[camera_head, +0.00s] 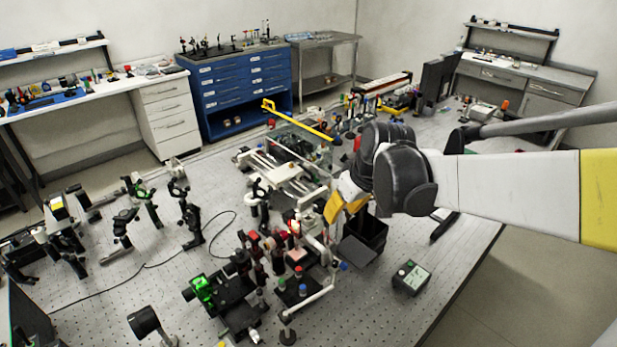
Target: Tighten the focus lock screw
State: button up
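I cannot pick out the focus lock screw; at this distance small knobs and screws are too fine to tell apart. My white and yellow arm reaches in from the right over the optical bench (407,241). The yellow part at my arm's end, my gripper (336,208), is beside a cluster of optical mounts (275,255) with small red, blue and green knobs. Its fingers are too small and partly hidden, so I cannot see whether they are open or touching anything.
A black open box (358,250) stands just below my gripper. A small control box (411,277) lies near the right edge. Several black mounts (190,215) stand at left, with a thin cable (165,262) on the bench. Bare bench shows at the lower right.

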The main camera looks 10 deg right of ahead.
aim_at(327, 222)
jog(key=shift+n+y, duration=0.3)
jog(key=shift+n, duration=0.2)
jog(key=w+x, duration=0.1)
jog(key=x, duration=0.7)
jog(key=w+d+r+x, duration=0.1)
jog(key=x, duration=0.4)
jog(key=shift+w, duration=0.3)
jog(key=shift+r, duration=0.1)
grip_shut()
